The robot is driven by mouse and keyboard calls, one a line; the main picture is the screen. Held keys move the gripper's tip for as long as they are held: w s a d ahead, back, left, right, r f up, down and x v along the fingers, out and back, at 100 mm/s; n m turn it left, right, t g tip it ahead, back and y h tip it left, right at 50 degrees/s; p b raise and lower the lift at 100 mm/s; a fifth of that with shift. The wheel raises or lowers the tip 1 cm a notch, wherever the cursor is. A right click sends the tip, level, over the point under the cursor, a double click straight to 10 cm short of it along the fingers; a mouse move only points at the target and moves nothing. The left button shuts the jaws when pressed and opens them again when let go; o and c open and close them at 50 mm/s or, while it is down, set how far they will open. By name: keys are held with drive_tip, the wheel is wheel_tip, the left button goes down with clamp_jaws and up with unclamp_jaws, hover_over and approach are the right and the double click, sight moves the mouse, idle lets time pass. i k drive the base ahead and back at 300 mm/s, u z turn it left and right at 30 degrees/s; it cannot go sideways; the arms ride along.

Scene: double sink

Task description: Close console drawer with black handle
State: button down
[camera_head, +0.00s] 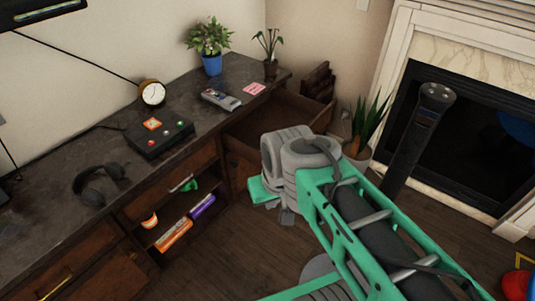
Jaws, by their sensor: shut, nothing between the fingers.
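The dark wooden console (60,218) runs along the wall on the left. At its right end a drawer (262,118) stands pulled out, with its inside showing. My arm covers part of its front, and I cannot make out a black handle on it. My green and grey arm reaches in from the lower right. My gripper (287,214) is small and mostly hidden by my wrist, low in front of the console's right end. It is shut and empty. I cannot tell whether it touches the drawer.
On the console top are headphones (98,182), a black button box (160,138), a clock (152,93), a remote (221,99) and plants. An open shelf (150,235) holds small items. A floor plant (367,125) and fireplace (470,130) stand right. Some wooden floor is clear.

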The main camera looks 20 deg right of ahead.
sight(282, 108)
drive_tip(key=u, duration=0.3)
drive_tip(key=i, duration=0.9)
drive_tip(key=z, duration=0.45)
